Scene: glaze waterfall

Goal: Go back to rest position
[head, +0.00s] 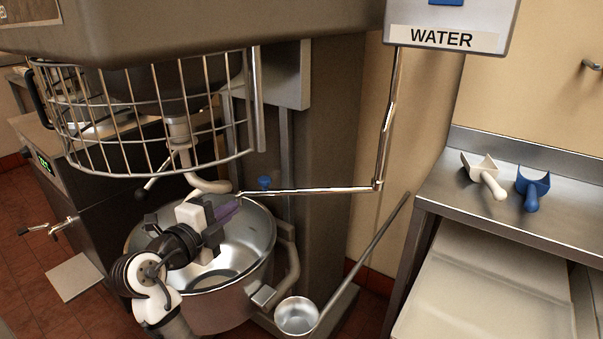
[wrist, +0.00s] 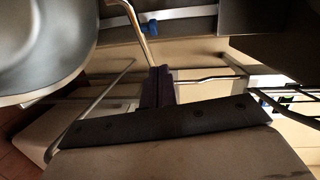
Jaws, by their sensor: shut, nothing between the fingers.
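My gripper (head: 230,209) is above the steel mixer bowl (head: 262,240), at the lower left of the head view. Its dark purple-grey fingers are shut with nothing between them. The fingers also show in the wrist view (wrist: 157,88), pressed together at the middle. The end of the water pipe (head: 310,190) and its blue valve knob (head: 264,183) are close beside the fingertips in the head view. My arm hides part of the bowl's left side. The visible bowl floor holds a greyish round patch whose nature I cannot tell.
A wire guard (head: 150,125) hangs above the bowl under the mixer head. A long-handled ladle (head: 297,316) is at the bowl's lower right. A white scoop (head: 484,174) and a blue scoop (head: 533,188) lie on the steel counter (head: 455,205). The WATER box (head: 450,38) is above.

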